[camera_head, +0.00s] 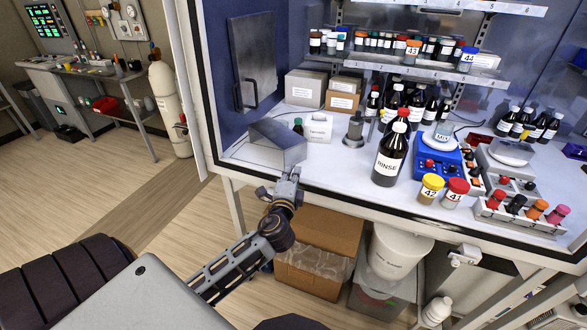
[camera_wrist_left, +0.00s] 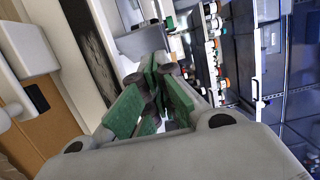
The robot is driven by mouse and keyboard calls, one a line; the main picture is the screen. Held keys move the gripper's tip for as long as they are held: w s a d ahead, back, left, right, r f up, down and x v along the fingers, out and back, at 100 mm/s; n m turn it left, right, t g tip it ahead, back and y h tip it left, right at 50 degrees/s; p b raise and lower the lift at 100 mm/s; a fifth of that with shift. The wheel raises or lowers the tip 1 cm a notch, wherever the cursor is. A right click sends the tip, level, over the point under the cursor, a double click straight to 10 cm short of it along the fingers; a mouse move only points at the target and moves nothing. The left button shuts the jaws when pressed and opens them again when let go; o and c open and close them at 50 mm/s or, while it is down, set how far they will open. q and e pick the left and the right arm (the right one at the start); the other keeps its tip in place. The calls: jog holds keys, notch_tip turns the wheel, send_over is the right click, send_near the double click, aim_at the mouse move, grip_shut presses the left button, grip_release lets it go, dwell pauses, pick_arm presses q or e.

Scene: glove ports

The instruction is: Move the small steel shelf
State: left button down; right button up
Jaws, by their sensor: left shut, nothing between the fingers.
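The small steel shelf (camera_head: 283,142), a low grey bent-metal piece, stands at the front left of the white work surface inside the cabinet. My left gripper (camera_head: 289,174) is at the cabinet's front edge, just in front of the shelf's near end. The head view does not show clearly whether they touch. In the left wrist view the green-padded fingers (camera_wrist_left: 152,98) are shut with nothing between them. A grey surface beyond the fingertips looks like the shelf (camera_wrist_left: 140,42). My right gripper is not in view.
A small white box (camera_head: 318,127) and a dark bottle (camera_head: 298,126) stand close behind the shelf. The RINSE bottle (camera_head: 390,158), jars and a blue mixer (camera_head: 440,160) stand to the right. An open cardboard box (camera_head: 310,275) sits below.

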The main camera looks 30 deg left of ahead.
pick_arm(q)
jog(key=shift+v, duration=1.7)
